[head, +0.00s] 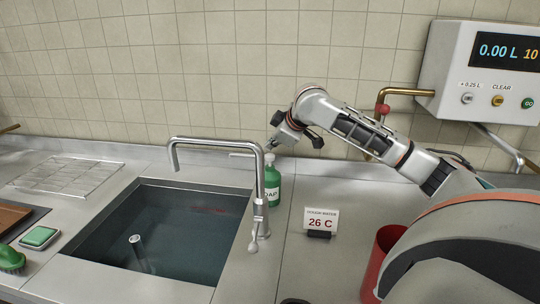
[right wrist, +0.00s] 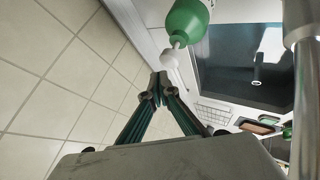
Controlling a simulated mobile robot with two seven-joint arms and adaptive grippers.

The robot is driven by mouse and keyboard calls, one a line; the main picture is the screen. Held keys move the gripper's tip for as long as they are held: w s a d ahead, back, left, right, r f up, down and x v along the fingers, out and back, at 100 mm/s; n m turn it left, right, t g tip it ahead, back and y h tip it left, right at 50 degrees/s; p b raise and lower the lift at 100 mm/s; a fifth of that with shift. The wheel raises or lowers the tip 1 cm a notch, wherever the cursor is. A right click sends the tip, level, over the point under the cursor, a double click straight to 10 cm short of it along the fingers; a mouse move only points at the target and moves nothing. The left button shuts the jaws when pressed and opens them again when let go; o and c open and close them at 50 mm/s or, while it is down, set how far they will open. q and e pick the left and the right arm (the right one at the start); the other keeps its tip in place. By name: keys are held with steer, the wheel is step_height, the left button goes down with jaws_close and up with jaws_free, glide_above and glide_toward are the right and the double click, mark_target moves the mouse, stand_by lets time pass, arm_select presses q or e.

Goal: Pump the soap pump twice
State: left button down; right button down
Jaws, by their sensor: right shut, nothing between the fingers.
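The soap pump is a green bottle (head: 272,184) with a white label, standing on the counter behind the tap at the sink's right corner. In the right wrist view the green bottle (right wrist: 187,20) shows at the top with its white pump head (right wrist: 170,60) toward me. My right gripper (head: 275,145) is above the bottle, shut and empty. In the right wrist view its fingertips (right wrist: 159,82) are close to the pump head; I cannot tell whether they touch. My left gripper is not in view.
A tall metal tap (head: 259,190) stands just in front of the bottle. The sink (head: 160,225) lies to the left. A temperature sign (head: 320,220) and a red container (head: 380,260) are to the right. A dosing box (head: 450,80) with a brass pipe hangs on the wall.

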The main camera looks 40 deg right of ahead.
steer(key=shift+f, duration=0.2)
steer(key=shift+f+p, duration=0.2)
steer(key=shift+p, duration=0.2)
steer(key=shift+f, duration=1.05)
stand_by(1.0)
steer(key=shift+r, duration=1.4)
steer(key=shift+r, duration=2.5)
